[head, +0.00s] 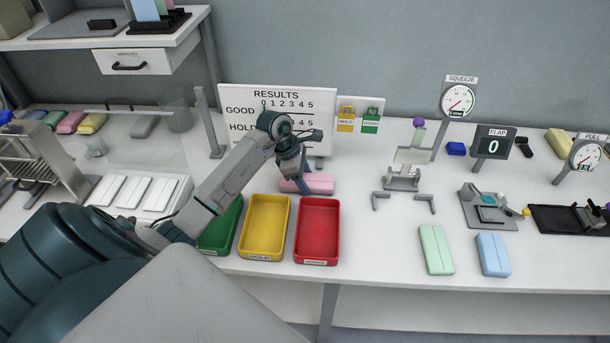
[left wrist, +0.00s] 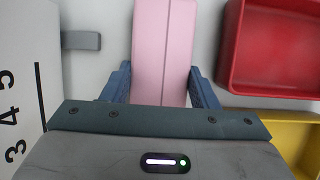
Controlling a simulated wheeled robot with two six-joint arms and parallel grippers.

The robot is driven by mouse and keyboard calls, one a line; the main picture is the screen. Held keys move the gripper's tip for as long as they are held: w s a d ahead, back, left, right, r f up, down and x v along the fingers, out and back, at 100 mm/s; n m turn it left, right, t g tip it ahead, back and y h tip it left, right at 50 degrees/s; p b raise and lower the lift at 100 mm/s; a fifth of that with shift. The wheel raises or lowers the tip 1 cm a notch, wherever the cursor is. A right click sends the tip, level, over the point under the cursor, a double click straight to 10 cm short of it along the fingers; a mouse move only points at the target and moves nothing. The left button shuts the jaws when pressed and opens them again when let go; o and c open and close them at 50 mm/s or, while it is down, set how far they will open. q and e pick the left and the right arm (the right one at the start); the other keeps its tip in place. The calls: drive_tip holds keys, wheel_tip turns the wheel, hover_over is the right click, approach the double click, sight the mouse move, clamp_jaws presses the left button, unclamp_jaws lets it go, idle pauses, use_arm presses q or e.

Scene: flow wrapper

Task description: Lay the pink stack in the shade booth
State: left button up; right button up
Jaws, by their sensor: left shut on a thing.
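The pink stack (head: 315,184) is a long pale pink block behind the red tray, at the foot of the results board. My left gripper (head: 297,184) is shut on it from above. In the left wrist view the stack (left wrist: 165,45) lies between the two blue fingers, with a seam along its length. I cannot tell whether it still touches the table. No part is clearly marked as the shade booth; a grey-floored bay (head: 80,24) on the raised shelf at top left is cut by the picture edge. My right gripper is out of view.
Green (head: 222,228), yellow (head: 264,228) and red (head: 317,232) trays stand in front of the stack. The results board (head: 277,103) is close behind. Pale green (head: 436,249) and blue (head: 493,254) stacks lie at right. A drawer (head: 133,62) sits under the shelf.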

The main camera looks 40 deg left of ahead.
use_arm(q)
drive_tip(key=shift+f+b, duration=0.2)
drive_tip(key=shift+b, duration=0.1)
drive_tip(key=o, duration=0.9)
drive_tip(key=shift+r, duration=0.1)
drive_tip(key=shift+o, duration=0.2)
